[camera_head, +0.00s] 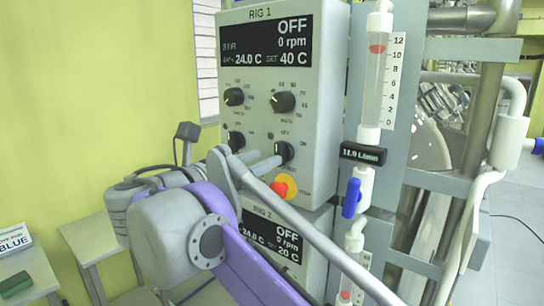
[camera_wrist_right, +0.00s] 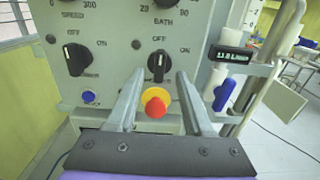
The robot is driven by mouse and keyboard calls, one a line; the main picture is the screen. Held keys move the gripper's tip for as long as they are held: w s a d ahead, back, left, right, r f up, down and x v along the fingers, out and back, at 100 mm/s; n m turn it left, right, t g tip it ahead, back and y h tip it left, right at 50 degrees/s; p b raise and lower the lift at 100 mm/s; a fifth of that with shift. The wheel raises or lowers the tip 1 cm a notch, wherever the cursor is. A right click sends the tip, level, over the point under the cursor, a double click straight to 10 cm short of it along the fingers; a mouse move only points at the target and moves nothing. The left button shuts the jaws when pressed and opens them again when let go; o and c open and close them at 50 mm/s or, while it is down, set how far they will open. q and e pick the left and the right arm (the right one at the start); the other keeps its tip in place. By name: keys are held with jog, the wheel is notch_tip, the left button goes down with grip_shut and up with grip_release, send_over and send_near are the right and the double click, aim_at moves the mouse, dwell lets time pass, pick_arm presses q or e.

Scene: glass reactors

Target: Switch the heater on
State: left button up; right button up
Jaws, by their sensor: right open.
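The RIG 1 control box (camera_head: 310,172) shows OFF, 0 rpm, 24.0 C and a set value of 40 C on its display (camera_head: 266,42). Its lower right black switch knob (camera_head: 284,152), under the BATH dial, also shows in the right wrist view (camera_wrist_right: 158,66). The knob's white mark is upright, towards OFF; ON is to its right. My right gripper (camera_head: 263,163) is open in front of this knob. In the wrist view its fingertips (camera_wrist_right: 160,76) lie either side of the knob; contact cannot be told. My left gripper is not in view.
A red stop button on yellow (camera_wrist_right: 156,103) sits just below the knob. Another OFF/ON knob (camera_wrist_right: 76,60) is to the left, with a blue button (camera_wrist_right: 88,97) below it. A flowmeter tube (camera_head: 374,75) and blue valve handle (camera_head: 352,198) stand to the right.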

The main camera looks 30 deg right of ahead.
aim_at(277, 153)
jog(key=shift+x, duration=2)
grip_shut()
